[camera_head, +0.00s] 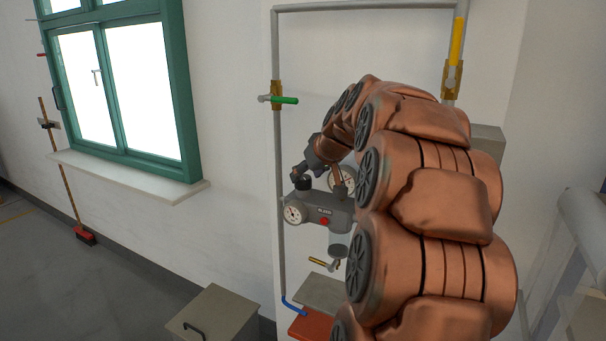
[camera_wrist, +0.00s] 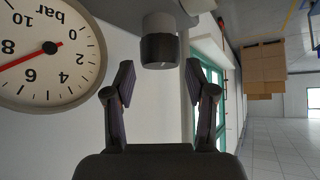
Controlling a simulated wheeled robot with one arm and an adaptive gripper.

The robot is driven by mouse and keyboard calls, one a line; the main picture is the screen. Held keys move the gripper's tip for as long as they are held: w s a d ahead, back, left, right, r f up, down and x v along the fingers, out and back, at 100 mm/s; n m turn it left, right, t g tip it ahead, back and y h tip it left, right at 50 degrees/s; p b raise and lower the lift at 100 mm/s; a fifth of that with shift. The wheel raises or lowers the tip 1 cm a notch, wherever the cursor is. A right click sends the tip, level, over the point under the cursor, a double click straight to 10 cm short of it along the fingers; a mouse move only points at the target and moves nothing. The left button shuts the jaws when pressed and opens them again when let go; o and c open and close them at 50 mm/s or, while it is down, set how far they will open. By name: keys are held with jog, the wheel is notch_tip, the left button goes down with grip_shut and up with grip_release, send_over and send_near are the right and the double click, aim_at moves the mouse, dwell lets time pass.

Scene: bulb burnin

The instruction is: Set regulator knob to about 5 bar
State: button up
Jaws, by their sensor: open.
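The regulator knob (camera_wrist: 160,48) is a dark ribbed cap on a grey collar in the wrist view; in the head view it is a small black knob (camera_head: 303,183) on top of the grey regulator body (camera_head: 325,208). My gripper (camera_wrist: 158,80) is open, its two fingertips either side of the knob's end, with visible gaps. In the head view my gripper (camera_head: 314,168) is just above the knob, partly hidden by my arm. The gauge (camera_wrist: 55,60) appears upside down in the wrist view, its red needle between 6 and 8 bar, near 7.
A second gauge (camera_head: 342,180) sits behind the regulator, partly covered by my arm. Pipes carry a green-handled valve (camera_head: 284,100) and a yellow-handled valve (camera_head: 456,45). A grey box (camera_head: 222,312) stands below left. A window (camera_head: 120,85) with a sill is on the left.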

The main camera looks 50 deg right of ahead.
aim_at(303, 177)
jog(key=shift+p+x, duration=0.35)
jog(key=shift+x, duration=1.15)
jog(key=c, duration=0.9)
jog(key=m+h+b, duration=0.1)
jog(key=m+h, duration=0.1)
jog(key=shift+f+m+g, duration=0.1)
jog(key=shift+m+g, duration=0.3)
jog(key=shift+m+g+h, duration=0.9)
jog(key=shift+m+h, duration=0.2)
jog(key=shift+m, duration=0.7)
